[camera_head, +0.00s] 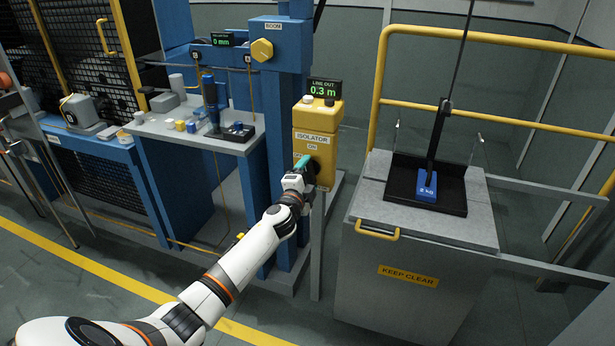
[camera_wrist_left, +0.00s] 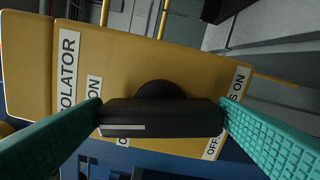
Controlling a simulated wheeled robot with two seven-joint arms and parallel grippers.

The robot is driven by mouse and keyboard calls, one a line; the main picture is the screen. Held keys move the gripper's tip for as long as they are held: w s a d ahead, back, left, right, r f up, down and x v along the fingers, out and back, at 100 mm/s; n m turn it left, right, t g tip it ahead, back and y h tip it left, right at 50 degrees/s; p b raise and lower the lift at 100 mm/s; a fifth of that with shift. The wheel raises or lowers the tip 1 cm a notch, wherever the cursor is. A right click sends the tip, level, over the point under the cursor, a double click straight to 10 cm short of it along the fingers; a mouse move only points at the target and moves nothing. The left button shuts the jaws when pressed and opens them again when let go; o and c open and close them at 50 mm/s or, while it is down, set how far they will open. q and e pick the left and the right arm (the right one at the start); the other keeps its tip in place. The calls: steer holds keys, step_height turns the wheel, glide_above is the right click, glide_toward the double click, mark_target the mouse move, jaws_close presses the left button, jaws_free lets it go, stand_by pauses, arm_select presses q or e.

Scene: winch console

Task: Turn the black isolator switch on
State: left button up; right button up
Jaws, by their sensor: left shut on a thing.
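The yellow isolator box (camera_head: 317,135) stands on a post right of the blue column, with an ISOLATOR label and an ON label. My left gripper (camera_head: 304,162) is at its front face. In the left wrist view the black isolator switch (camera_wrist_left: 160,117) is a bar handle on a round black hub, with its two ends between my teal fingertips, which are shut on it. A white line on the bar lies at the end nearest the ON label (camera_wrist_left: 93,88). Another label below the bar is partly hidden. My right gripper is not in view.
A line-out display (camera_head: 324,89) above the box reads 0.3 m. A grey bench (camera_head: 160,125) stands left. Right is a grey cabinet (camera_head: 400,262) marked KEEP CLEAR, with a blue weight (camera_head: 427,187) in a black tray. Yellow rails (camera_head: 480,36) run behind it.

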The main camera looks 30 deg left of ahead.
arm_select(q)
steer(key=shift+m, duration=1.5)
steer(key=o, duration=0.9)
steer(key=shift+f, duration=0.1)
